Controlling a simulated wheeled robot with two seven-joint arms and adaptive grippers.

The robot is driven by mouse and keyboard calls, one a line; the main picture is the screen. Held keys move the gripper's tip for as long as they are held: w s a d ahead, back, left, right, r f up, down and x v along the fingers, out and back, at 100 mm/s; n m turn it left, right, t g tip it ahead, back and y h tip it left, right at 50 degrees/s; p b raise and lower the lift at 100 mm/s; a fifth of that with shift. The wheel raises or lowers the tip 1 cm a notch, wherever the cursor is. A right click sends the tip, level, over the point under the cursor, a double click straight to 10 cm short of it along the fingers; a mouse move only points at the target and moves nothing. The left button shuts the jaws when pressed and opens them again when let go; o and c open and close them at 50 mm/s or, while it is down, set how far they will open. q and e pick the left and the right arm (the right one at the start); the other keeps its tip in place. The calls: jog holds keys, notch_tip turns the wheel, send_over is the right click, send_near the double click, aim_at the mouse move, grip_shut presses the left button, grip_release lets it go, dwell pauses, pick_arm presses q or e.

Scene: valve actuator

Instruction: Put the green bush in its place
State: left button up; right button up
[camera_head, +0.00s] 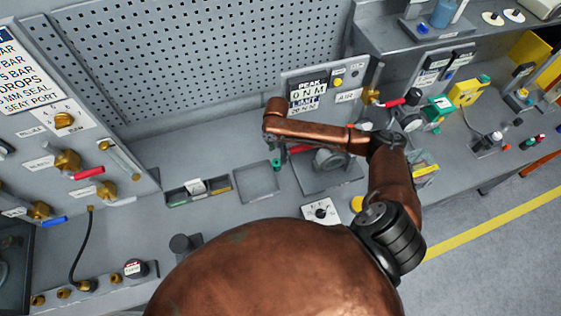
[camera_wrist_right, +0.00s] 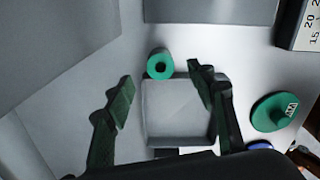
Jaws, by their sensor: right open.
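The green bush (camera_wrist_right: 160,64) is a short ring with a dark central hole. In the right wrist view it is at the far edge of a shallow grey square tray (camera_wrist_right: 178,110); I cannot tell whether it touches the rim. My right gripper (camera_wrist_right: 158,82) is open and empty, its two dark green fingers spread on either side of the tray, with the bush beyond and between the tips. In the head view the tray (camera_head: 257,182) lies on the bench and a small green piece (camera_head: 276,163) shows by its corner, under my right wrist. My left gripper is not visible.
A flat green disc (camera_wrist_right: 275,112) and a blue piece are right of the tray in the wrist view. A sectioned holder (camera_head: 197,191) lies left of the tray. A torque display panel (camera_head: 308,92) stands behind my right arm. A valve panel (camera_head: 75,150) is at left.

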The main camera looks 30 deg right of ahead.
aim_at(277, 162)
notch_tip(277, 162, down, 2)
notch_tip(277, 162, down, 4)
jog(key=shift+a+f+p, duration=0.1)
jog(key=shift+f+p, duration=0.1)
jog(key=shift+p, duration=0.5)
jog(key=shift+f, duration=0.4)
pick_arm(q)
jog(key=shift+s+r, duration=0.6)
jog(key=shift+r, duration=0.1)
pick_arm(e)
jog(key=c, duration=0.6)
grip_shut()
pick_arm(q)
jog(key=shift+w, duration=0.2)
pick_arm(e)
jog(key=shift+r, duration=0.15)
